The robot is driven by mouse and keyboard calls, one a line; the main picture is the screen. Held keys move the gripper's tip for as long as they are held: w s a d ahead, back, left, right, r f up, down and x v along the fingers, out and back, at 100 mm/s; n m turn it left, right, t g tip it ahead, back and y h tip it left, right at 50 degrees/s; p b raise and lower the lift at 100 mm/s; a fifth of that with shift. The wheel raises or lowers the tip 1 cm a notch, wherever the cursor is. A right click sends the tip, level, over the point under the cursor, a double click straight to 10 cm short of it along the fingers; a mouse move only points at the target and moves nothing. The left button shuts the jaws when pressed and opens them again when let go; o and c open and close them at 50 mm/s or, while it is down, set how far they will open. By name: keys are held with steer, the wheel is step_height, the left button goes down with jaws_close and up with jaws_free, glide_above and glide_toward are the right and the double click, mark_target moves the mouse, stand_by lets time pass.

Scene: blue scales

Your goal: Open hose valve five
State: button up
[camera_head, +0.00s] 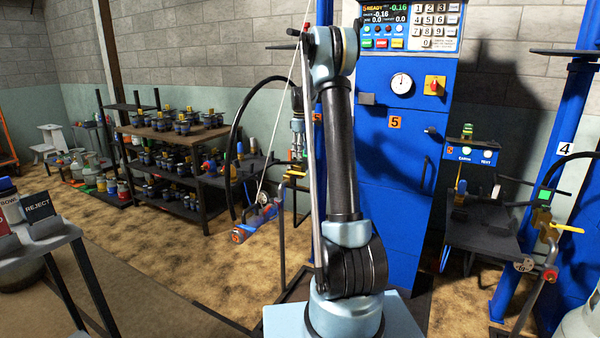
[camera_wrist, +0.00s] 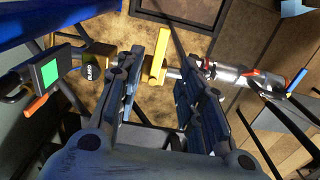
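A yellow valve lever (camera_head: 295,173) stands on a dark post left of the blue cabinet marked 5. In the wrist view, a yellow lever (camera_wrist: 157,57) on a metal fitting (camera_wrist: 225,75) shows between and just beyond my fingertips. My gripper (camera_head: 298,135) hangs over this spot and is partly hidden by my arm. In the wrist view my gripper (camera_wrist: 155,72) has its two dark fingers spread apart, with nothing held. I cannot tell whether a finger touches the lever.
The blue cabinet (camera_head: 385,200) stands close right of my arm. A black hose (camera_head: 236,130) loops on the left. A green-screened box (camera_wrist: 48,72) is left of my fingers. Another yellow lever (camera_head: 567,228) is at station 4. Shelves (camera_head: 165,170) hold several parts.

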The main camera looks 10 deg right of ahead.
mark_target(296, 173)
step_height(296, 173, down, 10)
steer(key=shift+r, duration=0.25)
steer(key=shift+c, duration=0.2)
jaws_close()
